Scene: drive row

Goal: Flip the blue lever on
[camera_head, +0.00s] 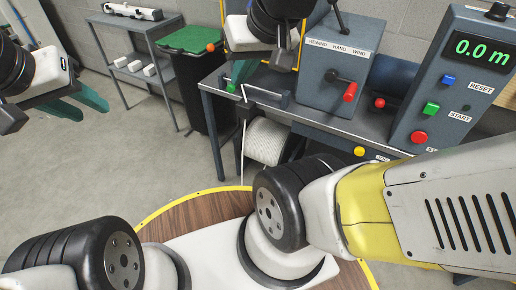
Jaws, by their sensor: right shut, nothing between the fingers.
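I cannot make out a blue lever in this view. A grey box (334,68) labelled REWIND HAND WIND has a lever with a red grip (350,92) on its front. A dark lever (340,16) rises from the top of that box, cut off by the upper edge. My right gripper (236,84) is shut and empty, its green fingers pointing down over the bench's left end, left of the grey box. My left gripper (82,104) is at the upper left over the floor, away from the bench. Its teal fingers show, but their gap is unclear.
A control panel (403,128) with a 0.0 m display, a blue button (448,80), a green button (431,108) and a red button (418,137) stands right. A white roll (266,141) sits below the bench's left end. A green-lidded bin (199,86) and a shelf (149,88) stand left.

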